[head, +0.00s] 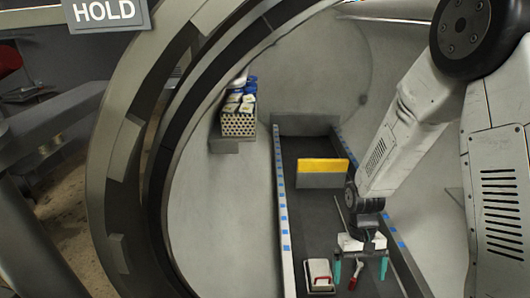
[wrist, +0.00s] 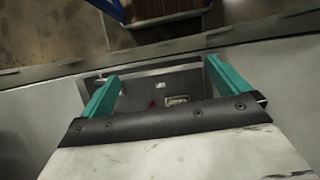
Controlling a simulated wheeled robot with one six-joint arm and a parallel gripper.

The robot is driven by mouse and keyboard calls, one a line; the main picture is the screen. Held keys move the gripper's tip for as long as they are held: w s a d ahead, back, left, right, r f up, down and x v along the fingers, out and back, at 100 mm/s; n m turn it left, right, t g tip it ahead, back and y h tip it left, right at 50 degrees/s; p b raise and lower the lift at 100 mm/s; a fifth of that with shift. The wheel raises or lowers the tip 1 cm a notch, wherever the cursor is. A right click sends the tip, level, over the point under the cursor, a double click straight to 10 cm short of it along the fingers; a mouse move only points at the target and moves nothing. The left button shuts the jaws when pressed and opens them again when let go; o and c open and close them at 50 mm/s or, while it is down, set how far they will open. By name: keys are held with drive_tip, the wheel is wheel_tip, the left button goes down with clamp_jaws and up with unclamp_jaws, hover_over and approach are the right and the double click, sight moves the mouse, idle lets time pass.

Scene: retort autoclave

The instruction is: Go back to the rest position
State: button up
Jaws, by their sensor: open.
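My gripper (head: 361,270) is inside the round vessel, above the dark floor track (head: 312,225) at the lower right of the head view. Its two teal fingers are spread apart with nothing held between them. In the wrist view, my gripper (wrist: 160,75) also shows open, its fingers at left and right. A red-handled tool (head: 353,277) shows between and behind the fingers in the head view; I cannot tell its full shape. A small pale case with a red handle (head: 319,274) lies on the track just left of the gripper.
The vessel's thick round door rim (head: 125,150) curves on the left. A yellow-topped block (head: 322,172) stands across the track behind my gripper. A perforated basket (head: 238,124) with blue and white packs sits on a ledge at the back left. Blue-marked rails (head: 281,215) edge the track.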

drive_tip(key=s+r+t, duration=0.2)
drive_tip(key=s+r, duration=0.3)
drive_tip(key=r, duration=0.5)
drive_tip(key=s+d+r+t, duration=0.1)
drive_tip(key=s+r+t, duration=0.1)
drive_tip(key=s+r, duration=0.4)
drive_tip(key=s+d+r+t, duration=0.1)
drive_tip(key=s+r, duration=0.4)
drive_tip(key=r, duration=0.9)
drive_tip(key=shift+s+r+t, duration=0.15)
drive_tip(key=shift+s+t, duration=0.25)
